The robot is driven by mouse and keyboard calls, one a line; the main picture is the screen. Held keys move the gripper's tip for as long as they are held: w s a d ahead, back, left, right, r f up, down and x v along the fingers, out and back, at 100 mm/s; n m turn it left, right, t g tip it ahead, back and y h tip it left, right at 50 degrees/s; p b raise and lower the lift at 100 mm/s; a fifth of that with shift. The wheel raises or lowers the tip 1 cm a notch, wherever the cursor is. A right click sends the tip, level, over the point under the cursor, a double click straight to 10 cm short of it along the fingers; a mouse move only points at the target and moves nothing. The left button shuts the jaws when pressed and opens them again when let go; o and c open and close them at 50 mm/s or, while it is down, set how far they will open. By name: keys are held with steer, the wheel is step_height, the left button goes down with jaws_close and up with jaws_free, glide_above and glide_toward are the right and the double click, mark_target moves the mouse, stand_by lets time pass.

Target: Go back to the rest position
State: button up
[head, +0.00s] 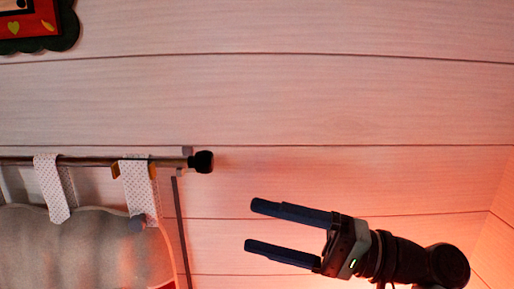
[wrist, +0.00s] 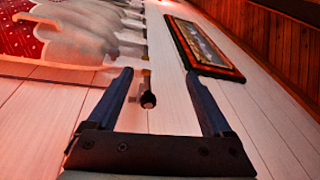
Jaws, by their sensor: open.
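My gripper (head: 249,227) is in the lower right of the head view, with its two dark blue fingers pointing left and set apart. In the wrist view the two fingers of my gripper (wrist: 157,74) stand apart with nothing held between them. The end knob of a curtain rod (wrist: 148,100) shows between the fingers in that view. I cannot tell how far the fingers are from the wall.
A curtain rod (head: 95,161) with dotted straps holds a pale curtain (head: 70,245) at the left. A framed picture (head: 36,44) hangs at the upper left. The white plank wall (head: 330,95) is otherwise bare. Wooden panelling (wrist: 280,45) is at the right in the wrist view.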

steer(key=w+a+m+t+h, duration=0.1)
steer(key=w+a+t+h, duration=0.3)
steer(key=w+t, duration=0.15)
steer(key=w+r+t+h, duration=0.4)
steer(key=r+t+h, duration=0.2)
steer(key=s+d+r+n+t+h+p, duration=0.1)
steer(key=s+d+r+t+h, duration=0.1)
steer(key=s+r+t+h, duration=0.7)
steer(key=s+r+t, duration=0.3)
steer(key=s+r, duration=0.5)
steer(key=r, duration=0.2)
steer(key=shift+s+r, duration=0.35)
steer(key=shift+d, duration=0.1)
